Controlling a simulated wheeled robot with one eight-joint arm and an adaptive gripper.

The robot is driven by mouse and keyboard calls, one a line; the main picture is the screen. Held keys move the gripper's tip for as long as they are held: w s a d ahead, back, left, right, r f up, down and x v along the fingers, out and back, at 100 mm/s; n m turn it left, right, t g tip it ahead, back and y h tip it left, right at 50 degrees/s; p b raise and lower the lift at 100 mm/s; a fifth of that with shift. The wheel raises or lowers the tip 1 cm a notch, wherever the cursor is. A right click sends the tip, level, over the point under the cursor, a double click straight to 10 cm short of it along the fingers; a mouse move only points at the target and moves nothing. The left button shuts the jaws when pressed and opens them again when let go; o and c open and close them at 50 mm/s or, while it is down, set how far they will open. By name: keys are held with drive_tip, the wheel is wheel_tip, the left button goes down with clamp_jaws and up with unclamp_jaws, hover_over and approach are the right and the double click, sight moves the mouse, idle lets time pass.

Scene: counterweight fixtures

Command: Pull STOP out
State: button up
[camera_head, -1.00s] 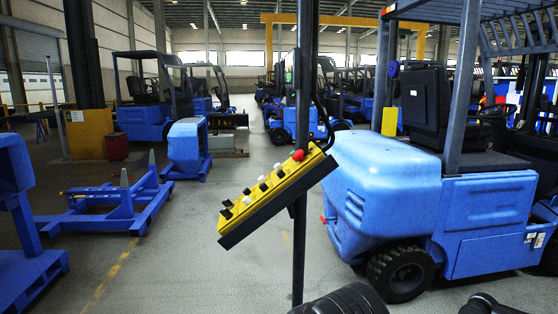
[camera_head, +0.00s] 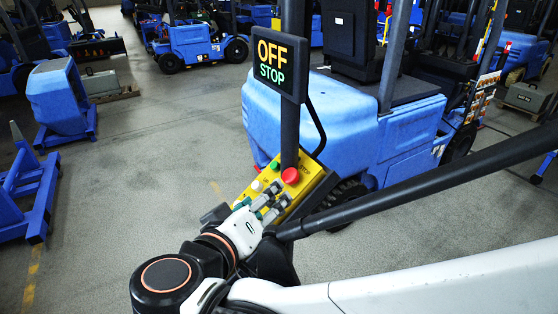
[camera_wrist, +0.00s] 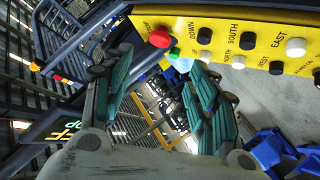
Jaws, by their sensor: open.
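The STOP button is a red mushroom knob (camera_head: 290,175) at the upper end of the yellow control panel (camera_head: 319,170), which is fixed to a dark post. In the wrist view the red knob (camera_wrist: 159,37) shows at the panel's left end, beside a green button (camera_wrist: 175,52). My gripper (camera_head: 272,203) is in front of the panel, below and left of the red knob. In the wrist view its teal-padded fingers (camera_wrist: 160,72) are spread, with the red knob just beyond their tips. Nothing is between the fingers. I cannot tell whether a fingertip touches the panel.
A display (camera_head: 272,62) above the panel reads OFF and STOP. Several black and white knobs sit along the panel, such as a white one (camera_wrist: 296,47) by EAST. A blue forklift (camera_head: 340,115) stands close behind the post.

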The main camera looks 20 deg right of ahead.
sight(287, 177)
drive_tip(key=b+x, duration=0.2)
drive_tip(key=x, duration=1.1)
drive_tip(key=shift+w+d+f, duration=0.1)
drive_tip(key=shift+w+d, duration=0.05)
drive_tip(key=shift+w, duration=0.2)
clamp_jaws()
drive_tip(key=shift+s+a+r+p, duration=0.1)
drive_tip(key=shift+a+r+p, duration=0.4)
drive_tip(key=shift+r, duration=0.25)
unclamp_jaws()
drive_tip(key=shift+a, duration=0.1)
